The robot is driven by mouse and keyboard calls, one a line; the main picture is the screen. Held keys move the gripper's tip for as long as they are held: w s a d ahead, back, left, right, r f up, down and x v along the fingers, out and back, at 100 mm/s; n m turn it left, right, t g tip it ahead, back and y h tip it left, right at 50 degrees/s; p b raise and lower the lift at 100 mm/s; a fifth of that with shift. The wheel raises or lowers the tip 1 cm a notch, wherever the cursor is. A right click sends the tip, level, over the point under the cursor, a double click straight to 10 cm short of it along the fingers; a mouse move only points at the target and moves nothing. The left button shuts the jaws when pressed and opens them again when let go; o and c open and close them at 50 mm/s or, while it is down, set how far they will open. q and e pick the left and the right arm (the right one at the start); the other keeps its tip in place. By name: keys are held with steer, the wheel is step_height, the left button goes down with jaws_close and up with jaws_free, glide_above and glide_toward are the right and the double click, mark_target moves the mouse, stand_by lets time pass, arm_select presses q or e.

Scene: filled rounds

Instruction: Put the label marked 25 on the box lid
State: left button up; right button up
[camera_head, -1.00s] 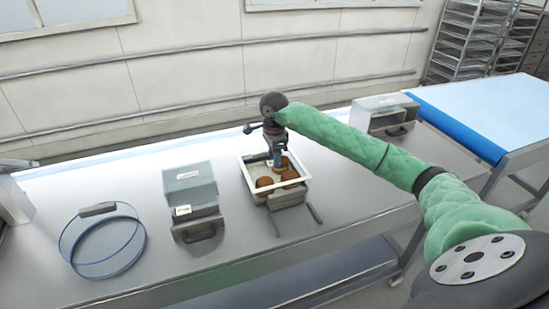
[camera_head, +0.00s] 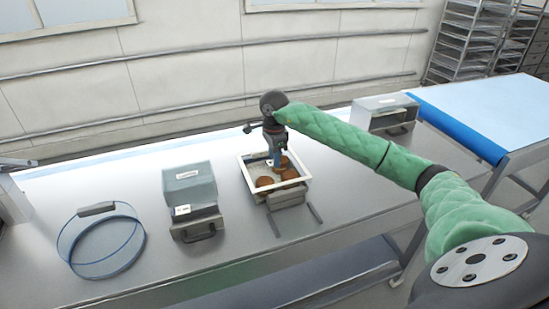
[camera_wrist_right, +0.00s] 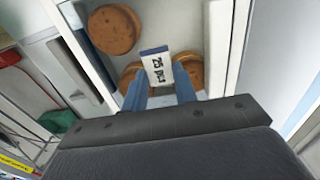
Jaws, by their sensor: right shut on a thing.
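My right gripper (camera_head: 277,164) points down over a white-rimmed box (camera_head: 247,179) holding brown rounds (camera_head: 265,182). In the right wrist view its blue fingers (camera_wrist_right: 160,88) are shut on a small white label (camera_wrist_right: 157,66) with a dark blue edge, printed "25 pcs". The label is in front of the box and rounds in that view; I cannot tell whether it touches anything below. I cannot make out a separate closed lid on the box. My left gripper is not in view.
A grey dispenser (camera_head: 190,188) with a small label at its front stands left of the box. Another grey case (camera_head: 385,112) stands at the back right, near a blue-edged table (camera_head: 455,127). Rails (camera_head: 316,213) stick out in front of the box.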

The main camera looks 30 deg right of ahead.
stand_by(0.3)
steer(key=shift+f+b, duration=0.25)
steer(key=shift+b, duration=0.05)
steer(key=o, duration=1.2)
steer(key=shift+r, duration=0.1)
steer(key=shift+r+p, duration=0.6)
steer(key=shift+r, duration=2.85)
